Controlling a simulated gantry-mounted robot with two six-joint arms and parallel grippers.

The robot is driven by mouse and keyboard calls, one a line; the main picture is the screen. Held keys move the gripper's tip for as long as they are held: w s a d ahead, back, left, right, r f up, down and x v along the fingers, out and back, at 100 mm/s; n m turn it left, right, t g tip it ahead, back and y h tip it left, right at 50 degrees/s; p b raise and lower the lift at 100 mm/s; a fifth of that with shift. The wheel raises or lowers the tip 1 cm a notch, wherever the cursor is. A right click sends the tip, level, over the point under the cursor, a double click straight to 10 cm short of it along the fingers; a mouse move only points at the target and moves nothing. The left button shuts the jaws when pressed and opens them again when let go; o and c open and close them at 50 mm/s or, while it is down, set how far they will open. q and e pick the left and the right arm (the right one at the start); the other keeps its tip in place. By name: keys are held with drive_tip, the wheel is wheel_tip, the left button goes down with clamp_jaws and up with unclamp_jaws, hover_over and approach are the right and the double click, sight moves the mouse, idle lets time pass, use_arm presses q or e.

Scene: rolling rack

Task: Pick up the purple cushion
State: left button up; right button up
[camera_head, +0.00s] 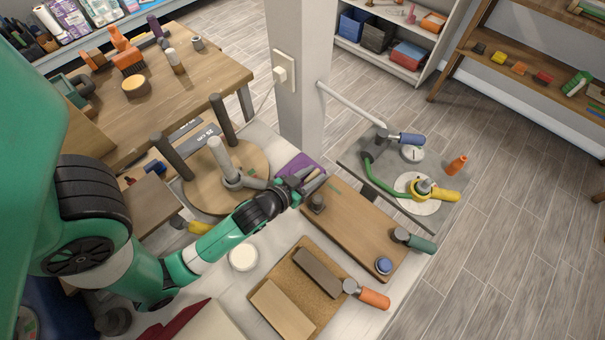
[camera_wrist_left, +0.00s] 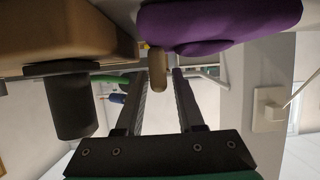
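The purple cushion (camera_head: 297,164) lies by the foot of the grey pillar on the white worktop, partly hidden behind my left gripper (camera_head: 315,179) in the head view. In the left wrist view, the purple cushion (camera_wrist_left: 220,20) fills the upper right. My left gripper (camera_wrist_left: 161,75) shows two dark fingers with a clear gap between them, and they do not hold the cushion. The cushion lies just beyond and to the right of the fingertips; I cannot tell whether they touch it. My right gripper is in neither view.
A tan knob (camera_wrist_left: 157,62) shows near the fingertips. A wooden board (camera_head: 350,228) lies right of the gripper, with a round wooden disc with posts (camera_head: 205,190) to its left. The pillar (camera_head: 297,90) stands behind the cushion. A cork board (camera_head: 317,302) lies in front.

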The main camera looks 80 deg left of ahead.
use_arm(q)
clamp_jaws()
drive_tip(key=shift+r, duration=0.1)
wheel_tip(320, 180, up, 18)
drive_tip(key=p, duration=1)
